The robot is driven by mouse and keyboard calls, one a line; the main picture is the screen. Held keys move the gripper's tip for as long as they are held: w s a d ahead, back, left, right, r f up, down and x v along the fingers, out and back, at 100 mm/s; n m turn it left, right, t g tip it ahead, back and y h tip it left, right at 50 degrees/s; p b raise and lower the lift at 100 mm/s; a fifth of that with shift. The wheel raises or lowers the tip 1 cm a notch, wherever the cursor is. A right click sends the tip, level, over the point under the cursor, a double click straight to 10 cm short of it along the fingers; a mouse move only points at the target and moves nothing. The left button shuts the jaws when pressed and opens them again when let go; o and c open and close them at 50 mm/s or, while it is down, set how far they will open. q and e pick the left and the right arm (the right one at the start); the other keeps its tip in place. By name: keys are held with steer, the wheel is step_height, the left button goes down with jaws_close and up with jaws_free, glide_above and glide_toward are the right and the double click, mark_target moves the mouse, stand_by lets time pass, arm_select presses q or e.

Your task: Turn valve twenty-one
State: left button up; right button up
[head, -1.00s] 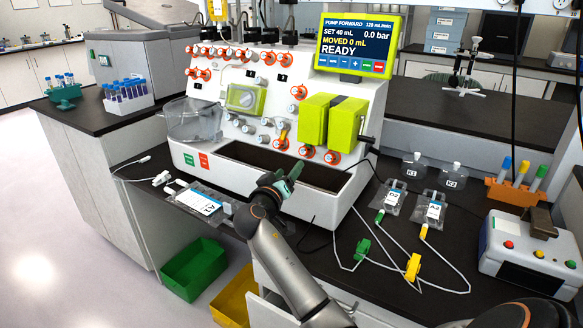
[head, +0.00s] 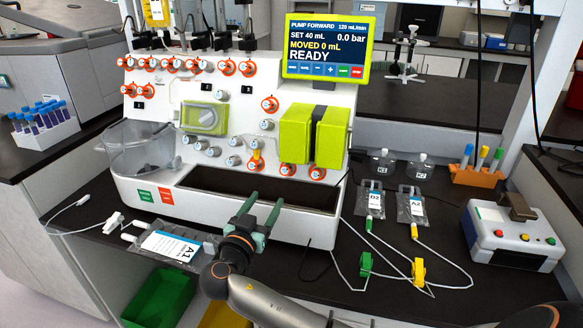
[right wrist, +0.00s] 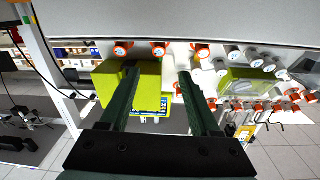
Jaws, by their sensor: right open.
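The cell processor's white panel (head: 225,110) carries several valves with orange collars. A row of them runs along the top left (head: 185,65), one sits mid-panel (head: 270,103), and others are along the bottom, including one under the green pump block (head: 287,170) and one to its right (head: 317,173). Their numbers are too small to read, so I cannot tell which is twenty-one. My right gripper (head: 262,205) is open and empty, in front of the machine's trough, below the panel. In the right wrist view, its fingers (right wrist: 157,80) point toward orange valves (right wrist: 160,48), apart from them. My left gripper is out of view.
The green pump block (head: 310,135) juts from the panel. A screen (head: 325,47) reading READY stands above. A clear container (head: 140,145) is at the panel's left. Bags (head: 175,245), tubing with green and yellow clamps (head: 418,270) and a control box (head: 515,235) lie on the bench.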

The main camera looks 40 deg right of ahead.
mark_target(284, 172)
steer(key=p+x, duration=0.1)
steer(key=x, duration=1.1)
steer(key=shift+d, duration=0.2)
jaws_close()
stand_by(0.4)
